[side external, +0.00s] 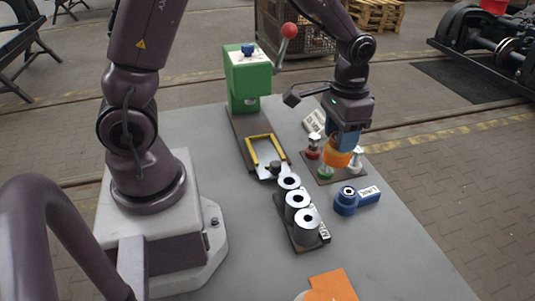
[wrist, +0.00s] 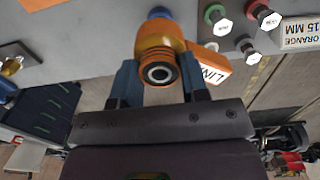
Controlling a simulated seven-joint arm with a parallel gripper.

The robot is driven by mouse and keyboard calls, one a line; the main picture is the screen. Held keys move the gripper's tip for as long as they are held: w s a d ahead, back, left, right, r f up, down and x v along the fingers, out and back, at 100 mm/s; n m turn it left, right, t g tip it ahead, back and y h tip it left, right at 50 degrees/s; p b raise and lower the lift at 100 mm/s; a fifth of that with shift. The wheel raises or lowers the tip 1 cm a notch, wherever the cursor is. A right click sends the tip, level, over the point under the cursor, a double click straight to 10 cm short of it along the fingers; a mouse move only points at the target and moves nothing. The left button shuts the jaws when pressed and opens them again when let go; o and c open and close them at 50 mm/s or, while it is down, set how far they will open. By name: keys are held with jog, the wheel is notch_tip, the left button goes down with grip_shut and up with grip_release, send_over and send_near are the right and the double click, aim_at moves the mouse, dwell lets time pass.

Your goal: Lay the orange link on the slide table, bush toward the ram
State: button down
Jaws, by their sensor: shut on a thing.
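My gripper (side external: 346,143) is shut on the orange link (side external: 337,159) and holds it over the back right of the work table. In the wrist view the orange link (wrist: 160,60) sits between my gripper's fingers (wrist: 162,84). Its round end with a dark-centred bush faces the camera, and a white LINK label shows at its right. In the side view, the slide table (side external: 271,170) with its yellow frame lies in front of the green press (side external: 247,80), left of my gripper. The press has a red-ball lever; its ram is hard to make out.
A small plate (side external: 330,178) with red, green and pale-topped posts stands under my gripper. A blue link (side external: 347,202) lies in front of it. A rack (side external: 304,246) holds three metal cylinders. An orange flat piece (side external: 332,286) is at the front. The table's right front is clear.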

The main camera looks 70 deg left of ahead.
dwell(0.4)
jog(key=s+a+f+n, duration=0.1)
jog(key=a+f+n, duration=0.25)
jog(key=a, duration=0.35)
jog(key=m, duration=3.3)
send_over(262, 145)
jog(key=shift+f, duration=0.75)
jog(key=shift+f, duration=2.9)
jog(key=shift+f, duration=1.2)
